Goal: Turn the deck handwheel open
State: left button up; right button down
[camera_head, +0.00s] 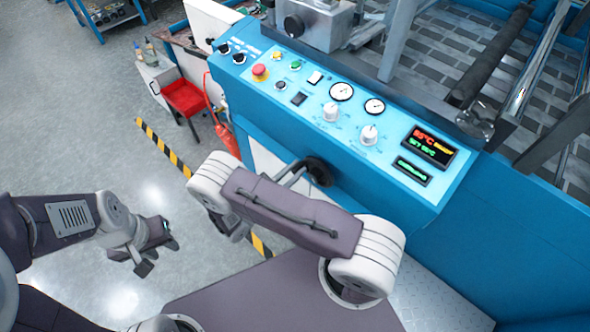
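A dark round handwheel (319,171) is on the front of the blue machine, just below the control panel. It is seen nearly edge-on and partly covered. My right arm's forearm crosses in front of it. Part of what looks like my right gripper (291,174) shows behind the forearm, close beside the handwheel. Whether it touches the wheel, and the state of its fingers, cannot be made out. My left gripper (156,254) is open and empty above the grey floor, well left of the machine.
The blue control panel (312,104) carries buttons, knobs, gauges and lit displays. A red extinguisher (228,140) and a red chair (184,97) stand to the left. Yellow-black tape (165,147) marks the floor. Rollers (491,57) lie at the upper right. Floor around my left gripper is clear.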

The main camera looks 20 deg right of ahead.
aim_at(322, 187)
jog(key=shift+f, duration=0.15)
jog(key=f+n+b, duration=0.1)
jog(key=n, duration=0.2)
jog(key=shift+w+f, duration=0.1)
jog(key=shift+f, duration=0.05)
jog(key=s+f+n, duration=0.1)
jog(key=s+n, duration=0.1)
jog(key=n, duration=0.5)
jog(key=s+d+f+n, duration=0.1)
jog(key=s+f+n, duration=0.1)
jog(key=n, duration=0.5)
jog(key=s+d+f+n+b, duration=0.1)
jog(key=s+f+n, duration=0.1)
jog(key=n, duration=0.5)
jog(key=shift+d+n, duration=0.2)
jog(key=shift+n, duration=0.1)
jog(key=shift+s+d+r+n, duration=0.15)
jog(key=shift+s+n, duration=0.15)
jog(key=shift+n, duration=0.45)
jog(key=shift+s+d+r+n, duration=0.1)
jog(key=shift+s+n, duration=0.15)
jog(key=shift+n, duration=0.5)
